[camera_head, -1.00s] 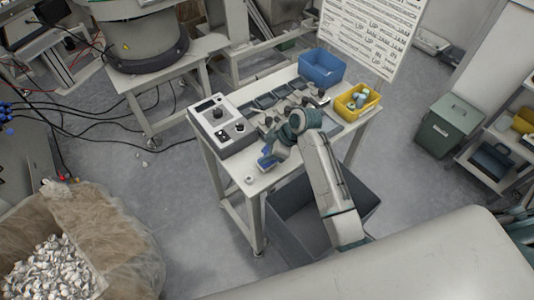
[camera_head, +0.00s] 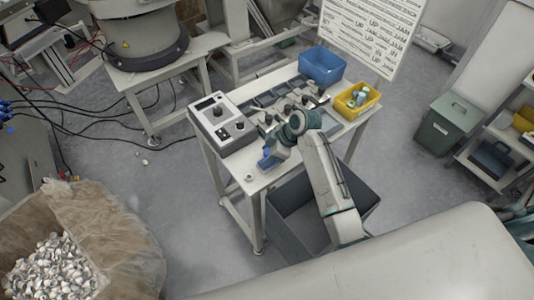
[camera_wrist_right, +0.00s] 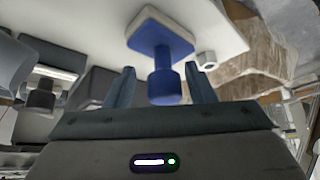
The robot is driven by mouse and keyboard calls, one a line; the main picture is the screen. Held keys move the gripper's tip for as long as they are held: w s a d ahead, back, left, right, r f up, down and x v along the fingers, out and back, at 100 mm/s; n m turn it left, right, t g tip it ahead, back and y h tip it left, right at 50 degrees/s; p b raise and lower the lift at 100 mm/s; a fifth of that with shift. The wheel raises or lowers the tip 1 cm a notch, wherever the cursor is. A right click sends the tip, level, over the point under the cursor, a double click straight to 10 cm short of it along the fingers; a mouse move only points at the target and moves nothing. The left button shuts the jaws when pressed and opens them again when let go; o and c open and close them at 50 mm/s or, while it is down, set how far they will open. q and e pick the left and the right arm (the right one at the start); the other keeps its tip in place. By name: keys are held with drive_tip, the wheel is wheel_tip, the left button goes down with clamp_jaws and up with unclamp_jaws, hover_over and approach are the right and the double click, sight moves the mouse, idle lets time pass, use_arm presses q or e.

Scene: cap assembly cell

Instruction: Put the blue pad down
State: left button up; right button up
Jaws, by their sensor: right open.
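The blue pad (camera_head: 265,160) is at the near edge of the workbench (camera_head: 266,181), by my right gripper (camera_head: 272,158). In the right wrist view the blue pad (camera_wrist_right: 164,82) shows a square blue plate with a pale underside and a round blue handle. It appears to rest on the pale bench top. My right gripper (camera_wrist_right: 161,76) is open, with one finger on each side of the handle and visible gaps to both. My left gripper does not show.
A control box (camera_head: 221,124) stands on the bench's left. A blue bin (camera_head: 322,67) and a yellow bin (camera_head: 357,101) with parts stand at its back and right. A small pale round part (camera_head: 249,177) lies near the front corner. A grey bin (camera_head: 291,222) is below.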

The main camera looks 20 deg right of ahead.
drive_tip(key=b+v, duration=0.2)
drive_tip(key=v, duration=0.9)
drive_tip(key=shift+d+r, duration=0.15)
drive_tip(key=shift+r, duration=0.15)
